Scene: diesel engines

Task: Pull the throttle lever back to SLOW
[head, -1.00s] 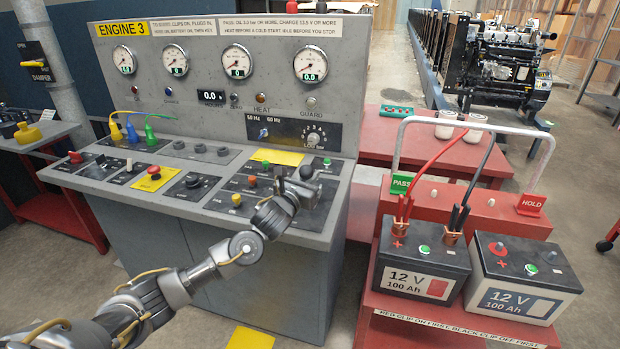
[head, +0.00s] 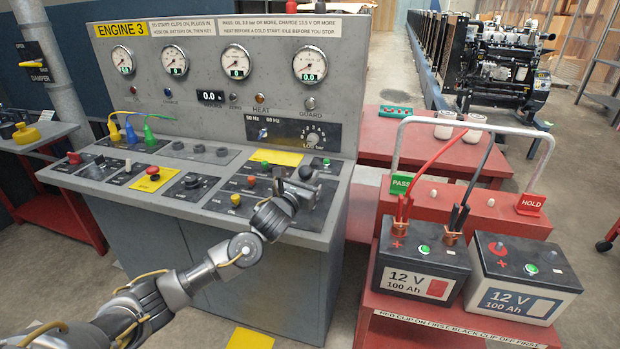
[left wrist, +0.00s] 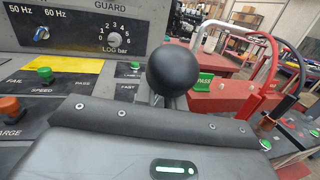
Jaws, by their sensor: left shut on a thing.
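The throttle lever's black ball knob (head: 306,172) shows at the right end of the control desk, just beyond my left gripper (head: 298,185). In the left wrist view the round knob (left wrist: 172,70) stands large above the gripper's grey housing, right of a panel marked FAST. The left gripper is shut on the throttle lever below the knob. Its fingertips and the lever's shaft are mostly hidden by the gripper body. The SLOW mark cannot be made out. My right gripper is not in view.
The desk (head: 330,215) has several buttons and knobs close to the gripper, including a green button (left wrist: 45,74). Gauges and a LOG bar dial (head: 313,138) stand behind. A red battery stand (head: 375,310) with two batteries and cables is to the right.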

